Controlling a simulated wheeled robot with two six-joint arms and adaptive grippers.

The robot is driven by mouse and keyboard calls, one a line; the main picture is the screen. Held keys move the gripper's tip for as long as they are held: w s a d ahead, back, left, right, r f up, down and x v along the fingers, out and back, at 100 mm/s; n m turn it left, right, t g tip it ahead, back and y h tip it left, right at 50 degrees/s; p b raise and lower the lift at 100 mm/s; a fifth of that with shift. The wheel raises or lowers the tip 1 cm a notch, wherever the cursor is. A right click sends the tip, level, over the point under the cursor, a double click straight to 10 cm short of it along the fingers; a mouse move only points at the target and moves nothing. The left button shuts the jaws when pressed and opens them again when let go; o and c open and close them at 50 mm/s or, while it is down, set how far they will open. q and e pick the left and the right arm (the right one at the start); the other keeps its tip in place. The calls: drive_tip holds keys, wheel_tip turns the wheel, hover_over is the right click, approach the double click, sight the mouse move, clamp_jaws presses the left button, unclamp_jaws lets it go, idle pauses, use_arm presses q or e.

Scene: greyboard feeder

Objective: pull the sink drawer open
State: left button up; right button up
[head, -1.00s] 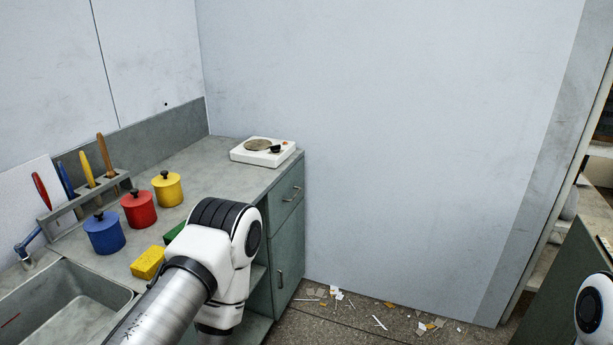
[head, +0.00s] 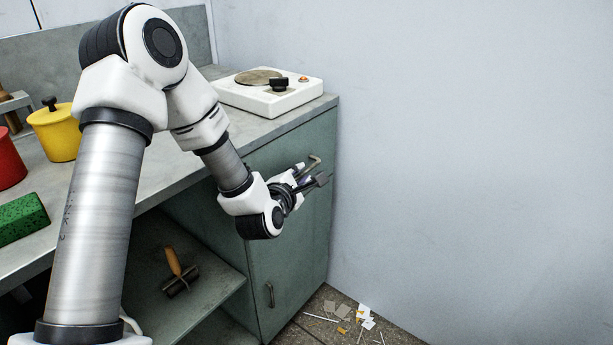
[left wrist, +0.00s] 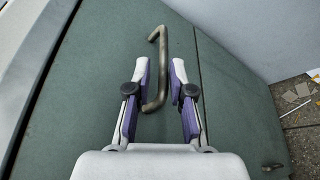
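The drawer (head: 262,158) is the grey-green front under the right end of the worktop, and it looks shut. Its bent metal handle (left wrist: 163,62) shows in the left wrist view, and part of it shows in the head view (head: 315,160). My left gripper (head: 314,171) is at the drawer front. In the left wrist view its two fingers (left wrist: 160,72) are apart, one on each side of the handle, with a gap to both. My right gripper is out of view.
A cupboard door (head: 290,265) with its own handle (head: 269,294) is below the drawer. A white hotplate (head: 268,97) stands on the worktop above. A wooden-handled tool (head: 176,268) lies on the open shelf. Paper scraps (head: 364,315) litter the floor.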

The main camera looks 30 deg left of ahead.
sight(306, 173)
use_arm(q)
drive_tip(key=x, duration=0.4)
drive_tip(key=shift+d+f, duration=0.15)
drive_tip(key=shift+f, duration=0.05)
clamp_jaws()
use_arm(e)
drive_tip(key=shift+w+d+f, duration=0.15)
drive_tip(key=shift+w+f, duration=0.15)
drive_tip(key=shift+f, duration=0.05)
use_arm(q)
drive_tip(key=shift+d, duration=0.1)
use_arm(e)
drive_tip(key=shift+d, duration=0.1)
